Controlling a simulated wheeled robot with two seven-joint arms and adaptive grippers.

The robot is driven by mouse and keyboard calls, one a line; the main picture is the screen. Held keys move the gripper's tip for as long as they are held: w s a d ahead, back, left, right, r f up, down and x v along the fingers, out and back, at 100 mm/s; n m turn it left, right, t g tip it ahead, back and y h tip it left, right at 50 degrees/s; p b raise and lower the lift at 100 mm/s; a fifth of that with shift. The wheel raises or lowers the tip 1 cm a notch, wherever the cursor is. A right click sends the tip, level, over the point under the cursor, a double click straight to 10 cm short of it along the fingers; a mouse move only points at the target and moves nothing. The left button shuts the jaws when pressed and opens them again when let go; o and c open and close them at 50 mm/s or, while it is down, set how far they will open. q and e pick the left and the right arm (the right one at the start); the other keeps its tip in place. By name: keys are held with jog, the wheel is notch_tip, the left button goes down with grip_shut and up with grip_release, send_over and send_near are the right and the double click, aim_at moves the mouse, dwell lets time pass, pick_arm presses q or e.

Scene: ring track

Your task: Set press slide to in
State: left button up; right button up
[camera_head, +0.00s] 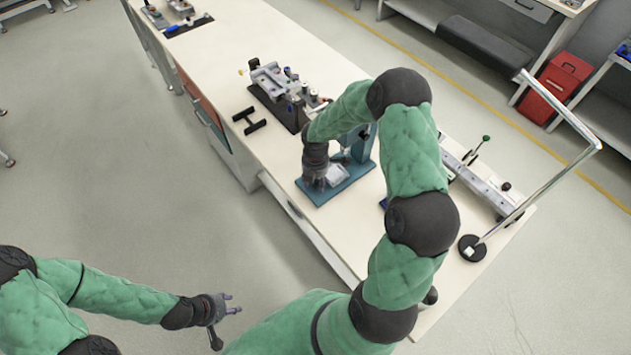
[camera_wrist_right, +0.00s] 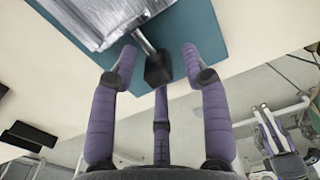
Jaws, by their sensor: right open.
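The press stands on a teal base plate (camera_head: 352,183) on the workbench, partly hidden behind my right arm. Its slide is a silver block (camera_wrist_right: 95,14) with a short metal rod ending in a dark knob (camera_wrist_right: 157,73); the silver part also shows in the head view (camera_head: 338,173). My right gripper (camera_wrist_right: 158,66) is open, its fingers spread around the knob. I cannot tell whether any finger touches it. In the head view the right gripper (camera_head: 317,181) is at the near end of the plate. My left gripper (camera_head: 229,310) is open and empty, low over the floor.
A black T-shaped piece (camera_head: 249,121) and a clamp fixture (camera_head: 280,86) lie left of the press. A rail with a green-knobbed lever (camera_head: 480,155) and a bent metal stand (camera_head: 545,190) are to the right. The bench's far left top is mostly clear.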

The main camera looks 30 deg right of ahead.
notch_tip(320, 180, up, 12)
jog(key=shift+f, duration=0.2)
dwell(0.4)
jog(key=a+f+h+b, duration=0.1)
jog(key=a+h+b, duration=0.35)
jog(key=b, duration=1.05)
jog(key=b+x, duration=0.4)
jog(key=x, duration=0.6)
jog(key=shift+d+f, duration=0.2)
jog(key=shift+f, duration=0.05)
